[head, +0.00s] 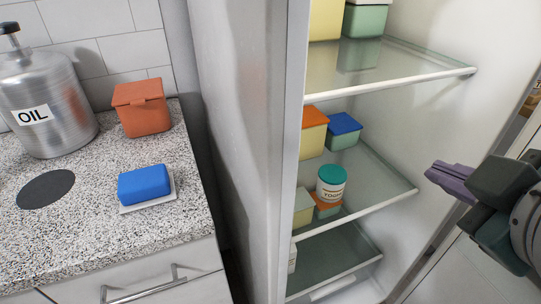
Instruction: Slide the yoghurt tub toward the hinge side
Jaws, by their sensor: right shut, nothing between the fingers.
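The yoghurt tub (331,184) is a small white tub with a teal lid and a partly readable label. It stands upright on the middle glass shelf (375,180) of an open fridge, near the shelf's front bar. My right gripper (430,172) is shut and empty, with purple fingers pointing left. It is to the right of the tub, clearly apart from it, near the shelf's right end. My left gripper is not in view.
A yellow box with an orange lid (313,135) and a blue-lidded box (344,130) stand behind the tub. A pale green box (303,207) is at its left. The fridge's left wall (265,150) hides part of the inside. The shelf right of the tub is clear.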

